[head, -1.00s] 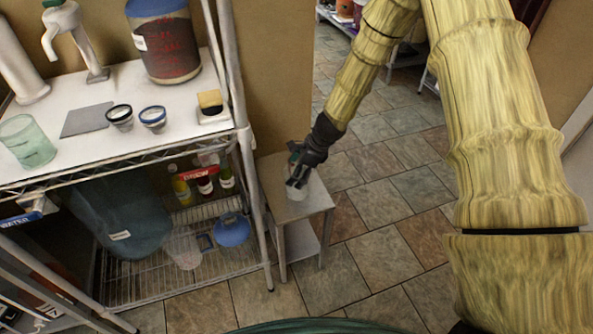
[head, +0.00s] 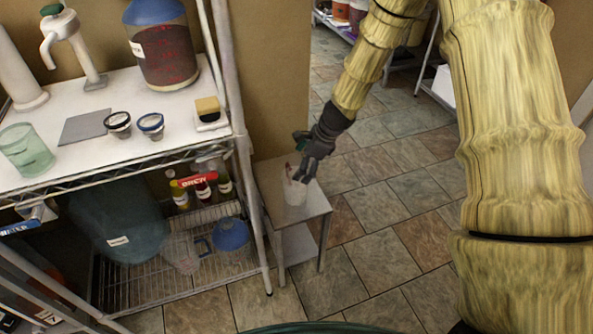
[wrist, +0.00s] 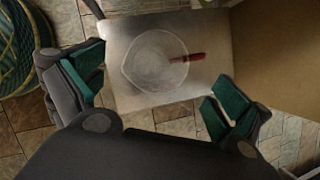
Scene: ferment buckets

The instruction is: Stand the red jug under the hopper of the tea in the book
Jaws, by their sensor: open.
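A clear jug with a red handle (head: 296,193) stands upright on a small metal side table (head: 316,203). In the wrist view the jug (wrist: 150,64) shows from above, its red handle (wrist: 187,58) pointing right. My gripper (head: 301,177) is open just above the jug, and its green-padded fingers (wrist: 155,93) are spread wide with nothing between them. The jug lies ahead of the fingers in the wrist view, apart from both. No hopper or book can be made out for certain.
A wire shelf unit (head: 130,160) stands left of the side table. Its top holds a dark-filled, blue-lidded container (head: 165,55), two small cups and a green glass (head: 25,150). A clear jug with a blue handle (head: 180,255) sits on its lower rack. Tiled floor (head: 385,215) is open to the right.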

